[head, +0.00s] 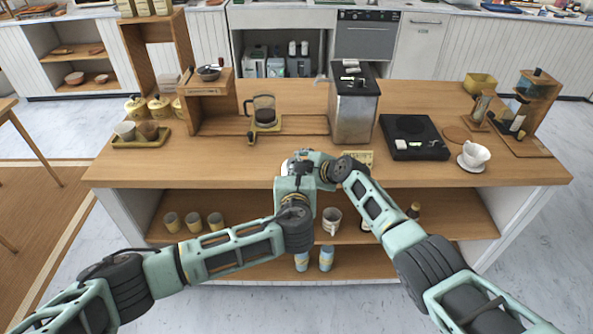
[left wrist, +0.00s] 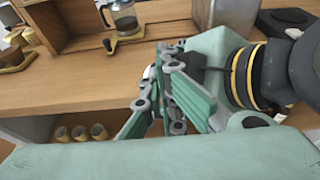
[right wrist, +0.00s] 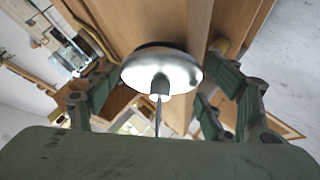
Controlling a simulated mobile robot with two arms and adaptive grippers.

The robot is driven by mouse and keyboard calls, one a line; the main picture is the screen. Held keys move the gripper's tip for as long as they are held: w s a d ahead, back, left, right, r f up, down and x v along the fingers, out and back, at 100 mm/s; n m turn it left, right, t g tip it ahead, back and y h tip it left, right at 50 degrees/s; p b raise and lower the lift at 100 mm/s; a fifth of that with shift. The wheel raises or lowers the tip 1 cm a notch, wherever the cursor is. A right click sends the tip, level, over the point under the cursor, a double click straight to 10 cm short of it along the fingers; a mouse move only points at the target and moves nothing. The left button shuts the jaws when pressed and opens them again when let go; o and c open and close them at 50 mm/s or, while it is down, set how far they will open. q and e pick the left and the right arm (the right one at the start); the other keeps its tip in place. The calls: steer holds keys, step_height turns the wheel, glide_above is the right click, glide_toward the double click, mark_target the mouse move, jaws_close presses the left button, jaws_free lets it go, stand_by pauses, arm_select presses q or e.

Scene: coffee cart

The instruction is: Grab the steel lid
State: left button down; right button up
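A shiny steel dome with a dark knob, which looks like the steel lid (right wrist: 160,70), is in the right wrist view. Its knob side faces the camera. My right gripper (right wrist: 158,108) is open, with fingers spread either side of the knob and not visibly touching it. In the head view, a small pale sliver (head: 285,169) beside the grippers may be the lid; the rest is hidden. My left gripper (left wrist: 165,95) is close against the right arm over the counter's front edge, and I cannot tell how far its fingers are apart.
The wooden counter (head: 240,172) holds a glass coffee pot (head: 263,109), a grinder-like steel box (head: 354,112), a black scale (head: 413,137), a white dripper cup (head: 474,155) and a tray of cups (head: 140,140). Several cups stand on the shelf below. The front left counter is clear.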

steer(key=c, duration=0.8)
arm_select(q)
steer(key=shift+r, duration=0.6)
arm_select(e)
steer(key=shift+f, duration=0.1)
steer(key=shift+c, duration=0.2)
steer(key=shift+s, duration=0.1)
arm_select(q)
steer(key=v, duration=0.8)
steer(key=shift+f, duration=0.1)
